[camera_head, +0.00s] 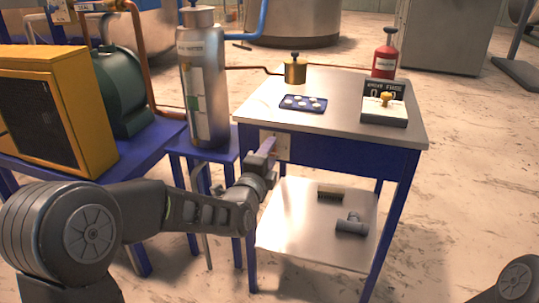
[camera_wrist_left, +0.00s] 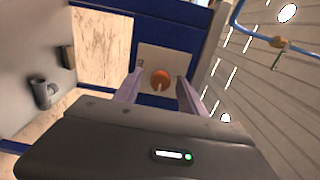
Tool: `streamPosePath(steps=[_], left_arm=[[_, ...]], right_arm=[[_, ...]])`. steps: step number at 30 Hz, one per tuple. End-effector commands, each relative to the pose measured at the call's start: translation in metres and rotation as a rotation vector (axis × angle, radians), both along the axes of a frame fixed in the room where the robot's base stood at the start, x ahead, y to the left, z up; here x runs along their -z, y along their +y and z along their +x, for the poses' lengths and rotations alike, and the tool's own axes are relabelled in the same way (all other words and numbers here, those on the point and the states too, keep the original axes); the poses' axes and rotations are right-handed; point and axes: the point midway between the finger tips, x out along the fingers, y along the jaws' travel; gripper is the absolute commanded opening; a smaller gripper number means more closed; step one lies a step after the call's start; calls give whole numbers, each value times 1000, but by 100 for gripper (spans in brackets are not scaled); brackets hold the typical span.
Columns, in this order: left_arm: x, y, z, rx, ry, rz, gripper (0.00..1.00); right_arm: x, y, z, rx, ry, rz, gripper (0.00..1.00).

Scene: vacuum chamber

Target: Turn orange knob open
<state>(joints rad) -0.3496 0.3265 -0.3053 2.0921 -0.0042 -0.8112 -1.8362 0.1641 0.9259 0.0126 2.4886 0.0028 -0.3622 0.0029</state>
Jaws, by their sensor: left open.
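The orange knob (camera_wrist_left: 160,80) is round, with a pale slot or mark on its face. It sits on a pale square plate (camera_wrist_left: 150,62) on the blue side of the table. In the head view the plate (camera_head: 281,146) shows at the table's left front corner, and the knob is hidden behind my gripper. My left gripper (camera_head: 267,147) is open, pointing at the plate. In the wrist view its two fingers (camera_wrist_left: 160,86) stand apart on either side of the knob, with nothing gripped. Whether they touch it cannot be told. My right gripper is out of view.
The table top (camera_head: 330,95) holds a blue tray (camera_head: 303,103), a brass container (camera_head: 295,71), a red bottle (camera_head: 384,62) and a dark box (camera_head: 384,104). A steel cylinder (camera_head: 204,95) stands close left of the table. Grey parts (camera_head: 351,226) lie on the lower shelf.

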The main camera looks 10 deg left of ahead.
Motion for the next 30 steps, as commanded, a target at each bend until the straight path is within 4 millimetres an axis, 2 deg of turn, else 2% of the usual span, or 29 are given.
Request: streamPosePath(steps=[5,8,15,19,30], left_arm=[[-1,1,-6,0,-1,-1,48],[-2,1,-17,0,0,-1,48],[-2,4,-57,0,0,-2,48],[-1,5,-73,0,0,-1,48],[0,5,-78,0,0,0,48]], right_arm=[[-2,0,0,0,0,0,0],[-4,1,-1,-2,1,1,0],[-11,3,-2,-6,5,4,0],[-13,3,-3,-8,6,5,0],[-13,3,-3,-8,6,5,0]])
